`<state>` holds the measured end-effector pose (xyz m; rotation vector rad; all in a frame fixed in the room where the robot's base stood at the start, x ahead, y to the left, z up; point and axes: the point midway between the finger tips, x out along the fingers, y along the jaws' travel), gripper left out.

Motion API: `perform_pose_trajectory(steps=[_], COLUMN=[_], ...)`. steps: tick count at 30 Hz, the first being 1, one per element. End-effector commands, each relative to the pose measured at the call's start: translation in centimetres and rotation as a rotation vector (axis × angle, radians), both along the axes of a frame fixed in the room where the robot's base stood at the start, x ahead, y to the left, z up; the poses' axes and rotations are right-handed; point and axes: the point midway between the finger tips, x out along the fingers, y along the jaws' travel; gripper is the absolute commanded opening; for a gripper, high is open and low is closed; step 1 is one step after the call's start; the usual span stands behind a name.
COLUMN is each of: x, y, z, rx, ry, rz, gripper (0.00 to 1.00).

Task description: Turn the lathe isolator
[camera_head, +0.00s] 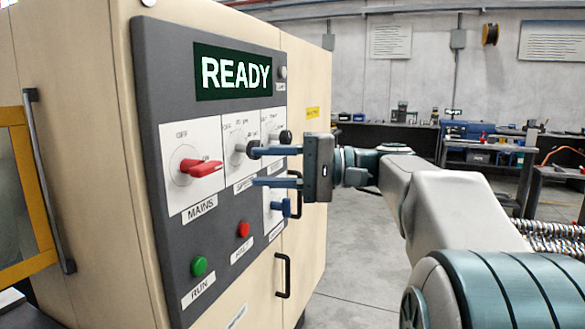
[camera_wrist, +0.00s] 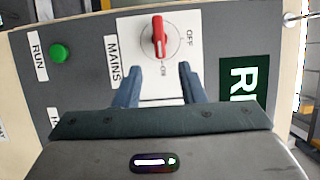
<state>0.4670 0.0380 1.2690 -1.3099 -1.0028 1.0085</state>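The lathe isolator is a red handle (camera_head: 201,168) on a white plate marked MAINS, on the machine's dark panel. OFF is printed above its dial. The handle lies horizontal, its long end pointing right, toward the ON mark. In the wrist view the red handle (camera_wrist: 158,37) shows upright, beyond the fingertips. My gripper (camera_head: 256,167) is open and empty, to the right of the handle and apart from it in the head view. In the wrist view my gripper's two blue fingers (camera_wrist: 158,67) stand apart, roughly lined up either side of the handle.
A READY display (camera_head: 236,73) sits above. A green RUN button (camera_head: 199,266) and a red button (camera_head: 243,230) sit below. The floor right of the cabinet is clear.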

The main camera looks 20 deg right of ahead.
Motion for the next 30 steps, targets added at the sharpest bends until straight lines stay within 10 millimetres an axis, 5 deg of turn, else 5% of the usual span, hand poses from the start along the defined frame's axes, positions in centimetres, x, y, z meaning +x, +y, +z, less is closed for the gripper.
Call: perform_pose_trajectory(steps=[9, 23, 26, 30], x=[-1.1, -1.3, -1.8, -3.7], y=[-4.0, -3.8, -2.5, -0.1], z=[0.0, -0.5, -2.0, -6.6], rx=[0.0, -0.022, -0.091, -0.286], ry=[0.001, 0.025, 0.091, 0.224], rz=[-0.001, -0.005, -0.015, -0.039], gripper=[0.36, 0.36, 0.36, 0.36])
